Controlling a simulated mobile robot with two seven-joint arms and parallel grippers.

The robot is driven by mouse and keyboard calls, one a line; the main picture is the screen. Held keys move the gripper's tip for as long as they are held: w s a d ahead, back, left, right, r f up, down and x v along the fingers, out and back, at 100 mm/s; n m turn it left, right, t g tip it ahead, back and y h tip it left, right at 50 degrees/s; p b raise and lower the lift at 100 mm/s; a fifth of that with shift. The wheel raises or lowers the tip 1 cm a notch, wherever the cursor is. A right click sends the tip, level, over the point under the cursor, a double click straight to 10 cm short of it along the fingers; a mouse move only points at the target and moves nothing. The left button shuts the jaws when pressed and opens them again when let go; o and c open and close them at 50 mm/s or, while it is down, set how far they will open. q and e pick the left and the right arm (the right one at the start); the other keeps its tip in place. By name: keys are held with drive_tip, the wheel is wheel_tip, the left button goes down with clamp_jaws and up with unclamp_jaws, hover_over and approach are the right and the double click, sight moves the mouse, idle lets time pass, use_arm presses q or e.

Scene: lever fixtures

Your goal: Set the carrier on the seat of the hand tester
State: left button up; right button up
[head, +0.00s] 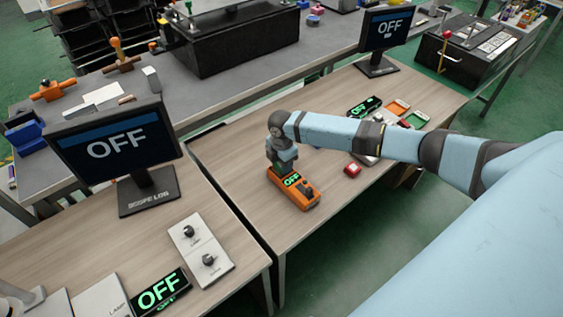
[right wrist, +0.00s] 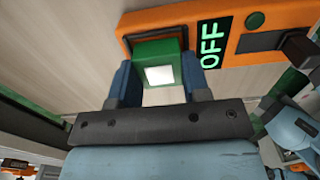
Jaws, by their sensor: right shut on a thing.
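The orange hand tester (head: 311,202) lies on the wooden table, its small screen reading OFF in green. It also shows at the top of the right wrist view (right wrist: 282,18). My right gripper (head: 284,170) is over the tester's far end, pointing down. In the right wrist view its blue fingers (right wrist: 157,78) are shut on the green carrier (right wrist: 155,49), which has a white square on its face. The carrier is at the dark-edged seat end of the tester. I cannot tell whether it touches the seat. My left gripper is not in view.
Orange (head: 398,107) and green (head: 415,120) pieces lie farther back, near another OFF display (head: 365,106). A monitor (head: 115,146) and a two-knob panel (head: 201,252) stand on the left table. Bare wood lies left of the tester.

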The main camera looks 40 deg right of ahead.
drive_tip(key=shift+f, duration=0.1)
drive_tip(key=o, duration=0.9)
